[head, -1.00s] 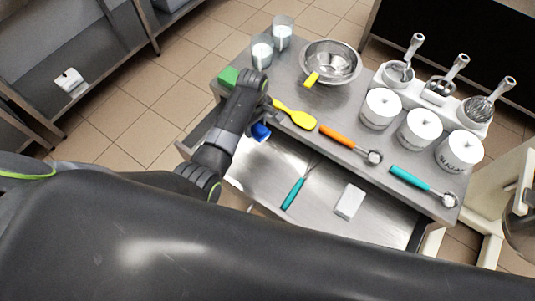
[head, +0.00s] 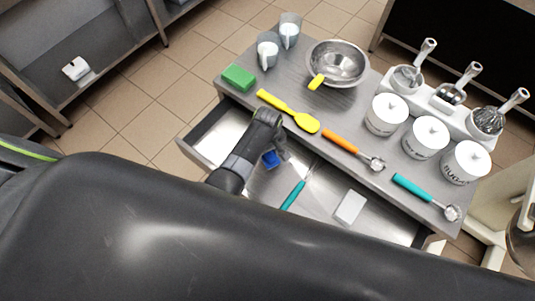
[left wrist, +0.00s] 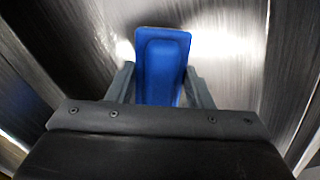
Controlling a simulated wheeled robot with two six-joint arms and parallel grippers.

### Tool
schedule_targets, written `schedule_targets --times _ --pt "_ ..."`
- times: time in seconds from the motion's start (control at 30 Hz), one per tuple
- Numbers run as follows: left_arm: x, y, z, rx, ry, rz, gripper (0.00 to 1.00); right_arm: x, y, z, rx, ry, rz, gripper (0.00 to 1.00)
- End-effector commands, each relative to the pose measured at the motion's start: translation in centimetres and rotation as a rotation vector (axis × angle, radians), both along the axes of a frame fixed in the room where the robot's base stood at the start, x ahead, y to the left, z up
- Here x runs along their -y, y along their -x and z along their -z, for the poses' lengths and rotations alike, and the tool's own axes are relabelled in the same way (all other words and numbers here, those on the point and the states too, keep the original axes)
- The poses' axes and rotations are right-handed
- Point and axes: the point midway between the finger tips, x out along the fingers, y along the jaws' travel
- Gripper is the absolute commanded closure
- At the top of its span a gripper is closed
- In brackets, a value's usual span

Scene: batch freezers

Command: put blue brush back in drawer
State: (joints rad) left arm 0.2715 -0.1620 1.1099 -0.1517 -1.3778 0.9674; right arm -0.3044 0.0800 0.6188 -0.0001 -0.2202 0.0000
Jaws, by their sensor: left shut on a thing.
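The blue brush (head: 270,159) shows as a small blue piece at the tip of my left gripper (head: 277,150), over the open drawer (head: 318,205). In the left wrist view, my left gripper (left wrist: 160,92) is shut on the blue brush (left wrist: 162,55), with one finger on each side of it. Bare metal of the drawer (left wrist: 60,50) surrounds the brush there. I cannot tell whether the brush touches the drawer's floor. The rest of the brush is hidden by the gripper. My right gripper is not in view.
A teal-handled tool (head: 293,194) and a white block (head: 350,207) lie in the drawer. On the counter above are a green sponge (head: 238,77), a yellow spatula (head: 290,112), an orange-handled scoop (head: 352,149), a teal scoop (head: 425,194) and a steel bowl (head: 337,63).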

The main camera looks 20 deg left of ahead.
Motion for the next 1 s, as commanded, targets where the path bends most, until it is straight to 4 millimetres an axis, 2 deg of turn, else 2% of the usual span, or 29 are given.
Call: schedule_targets --times 0.03,0.17,0.57,0.6,0.77,1.0 --pt "0.0 0.0 0.8 -0.001 -0.001 0.001 0.75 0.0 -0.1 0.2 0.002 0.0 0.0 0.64" --pt "0.0 -0.1 1.9 0.0 0.0 -0.001 0.75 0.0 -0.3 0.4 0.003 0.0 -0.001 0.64" --pt "0.0 -0.1 2.4 0.001 0.001 -0.001 0.75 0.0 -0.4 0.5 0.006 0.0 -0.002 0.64" --pt "0.0 0.0 2.5 0.001 0.001 -0.001 0.52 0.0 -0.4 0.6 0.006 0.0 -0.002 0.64" --pt "0.0 0.0 2.4 0.001 0.001 -0.001 0.32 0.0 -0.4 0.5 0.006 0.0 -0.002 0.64" --pt "0.0 0.0 2.3 0.001 0.001 -0.001 0.32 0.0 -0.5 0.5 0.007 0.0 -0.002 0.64"
